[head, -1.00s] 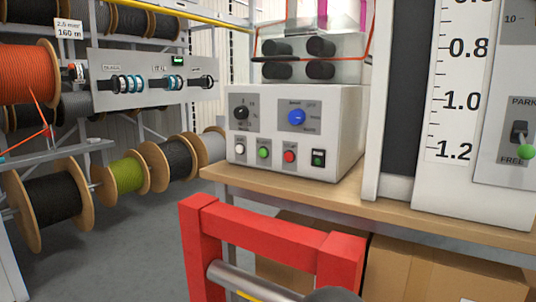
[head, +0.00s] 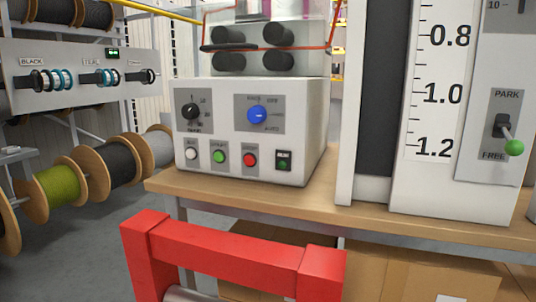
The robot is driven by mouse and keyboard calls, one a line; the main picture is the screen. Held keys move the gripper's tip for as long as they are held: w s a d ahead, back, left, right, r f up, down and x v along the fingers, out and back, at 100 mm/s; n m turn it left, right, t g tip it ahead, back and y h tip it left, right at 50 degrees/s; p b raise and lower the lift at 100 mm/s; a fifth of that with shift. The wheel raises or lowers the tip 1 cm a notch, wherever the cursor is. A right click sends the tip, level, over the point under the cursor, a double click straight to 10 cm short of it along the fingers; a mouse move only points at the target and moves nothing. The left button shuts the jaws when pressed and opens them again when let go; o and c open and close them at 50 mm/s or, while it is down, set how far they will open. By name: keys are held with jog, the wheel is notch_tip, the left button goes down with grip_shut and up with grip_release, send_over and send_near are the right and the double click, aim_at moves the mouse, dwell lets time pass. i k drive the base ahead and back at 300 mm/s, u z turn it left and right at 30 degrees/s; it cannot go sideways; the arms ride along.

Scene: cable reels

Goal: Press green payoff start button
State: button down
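The white control box (head: 245,110) stands on the wooden bench, facing me. On its lower front is a row of controls: a white button (head: 191,153), the green button (head: 218,156), a red button (head: 250,160) and a dark switch with a green part (head: 284,160). Above them are a black knob (head: 190,111) and a blue knob (head: 257,114). The small lettering over the green button is too blurred to read surely. Nothing covers the green button. My gripper is not in view.
A red frame (head: 225,246) stands low in front of the bench (head: 360,213). A tall scale panel (head: 440,150) with a green-tipped PARK/FREE lever (head: 513,147) is at right. Cable reels (head: 107,165) hang at left. Cardboard boxes (head: 390,270) lie under the bench.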

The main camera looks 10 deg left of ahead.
aim_at(219, 156)
jog(key=z, duration=0.05)
jog(key=k, duration=0.9)
jog(key=u, duration=0.9)
jog(key=i, duration=0.5)
